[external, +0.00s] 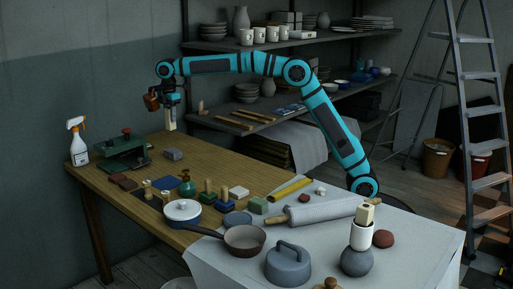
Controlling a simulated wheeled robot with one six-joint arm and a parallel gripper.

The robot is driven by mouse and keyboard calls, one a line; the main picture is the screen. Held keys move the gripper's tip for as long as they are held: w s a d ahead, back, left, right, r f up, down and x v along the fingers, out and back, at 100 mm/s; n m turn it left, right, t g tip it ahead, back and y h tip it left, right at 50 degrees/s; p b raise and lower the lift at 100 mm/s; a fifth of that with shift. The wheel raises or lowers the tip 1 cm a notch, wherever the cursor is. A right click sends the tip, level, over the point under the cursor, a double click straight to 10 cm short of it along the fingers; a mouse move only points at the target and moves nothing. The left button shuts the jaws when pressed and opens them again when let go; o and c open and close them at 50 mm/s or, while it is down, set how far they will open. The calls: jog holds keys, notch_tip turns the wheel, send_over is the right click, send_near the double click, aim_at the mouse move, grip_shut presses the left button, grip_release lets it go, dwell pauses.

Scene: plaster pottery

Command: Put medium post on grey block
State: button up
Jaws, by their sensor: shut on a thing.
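My gripper (171,106) is at the far left end of the wooden table and points down. It is shut on a pale upright post (171,119), which I take to be the medium post. The grey block (173,154) is a small, low block lying on the table, lower in the picture than the post. A gap of bare tabletop shows between the post's lower end and the block. I cannot tell how high the post hangs above the table. The fingers are small and dark here.
A green press (124,150) and a spray bottle (78,142) stand left of the block. Shelves (270,45) rise behind.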

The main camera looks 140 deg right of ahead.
jog(key=shift+d+f, duration=0.15)
jog(key=shift+f, duration=4.85)
jog(key=shift+f, duration=0.1)
jog(key=o, duration=1.1)
notch_tip(320, 180, up, 12)
jog(key=shift+r, duration=0.1)
jog(key=shift+r, duration=0.1)
